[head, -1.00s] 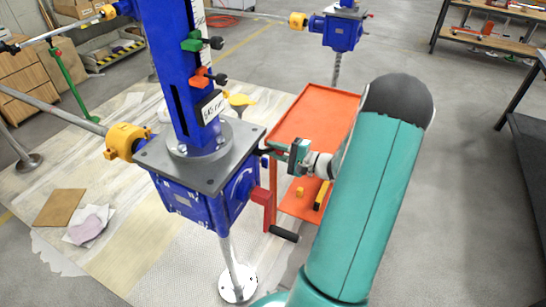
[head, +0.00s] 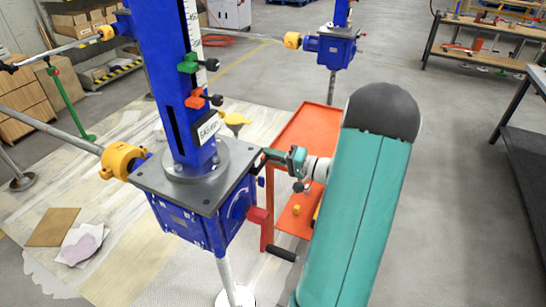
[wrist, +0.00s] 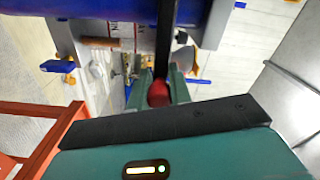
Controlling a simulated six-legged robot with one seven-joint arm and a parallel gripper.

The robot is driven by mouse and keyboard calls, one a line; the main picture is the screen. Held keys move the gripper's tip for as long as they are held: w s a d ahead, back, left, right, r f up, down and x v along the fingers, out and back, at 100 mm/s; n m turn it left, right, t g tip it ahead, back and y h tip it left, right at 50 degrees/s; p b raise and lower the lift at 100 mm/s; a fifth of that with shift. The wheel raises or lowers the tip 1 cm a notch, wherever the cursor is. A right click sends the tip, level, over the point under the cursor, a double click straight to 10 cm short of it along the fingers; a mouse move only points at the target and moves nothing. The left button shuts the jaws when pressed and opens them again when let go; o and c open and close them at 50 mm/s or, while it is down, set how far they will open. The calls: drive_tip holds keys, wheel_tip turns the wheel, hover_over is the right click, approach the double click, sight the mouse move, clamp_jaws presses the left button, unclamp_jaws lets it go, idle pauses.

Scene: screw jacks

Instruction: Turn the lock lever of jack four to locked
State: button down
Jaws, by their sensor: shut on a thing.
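The near blue jack (head: 195,215) stands upright with a grey top plate and a tall blue column; I cannot read a jack number on it. My gripper (head: 291,158) is at the right corner of its plate. In the wrist view, my gripper (wrist: 158,92) has its green fingers on either side of a red knob (wrist: 158,94). A dark lever (wrist: 165,45) runs from this knob toward the jack. The lever (head: 270,154) shows only as a short dark piece in the head view. Any locked marking is not readable.
An orange cart (head: 310,125) stands close behind my gripper. A red block (head: 258,215) and a black crank handle (head: 282,253) stick out below it. A yellow coupling (head: 122,161) joins a shaft at the jack's left. Another blue jack (head: 332,48) stands behind.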

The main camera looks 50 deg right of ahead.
drive_tip(key=c, duration=1.3)
unclamp_jaws()
drive_tip(key=shift+s, duration=0.1)
drive_tip(key=v, duration=1.3)
drive_tip(key=shift+s, duration=0.3)
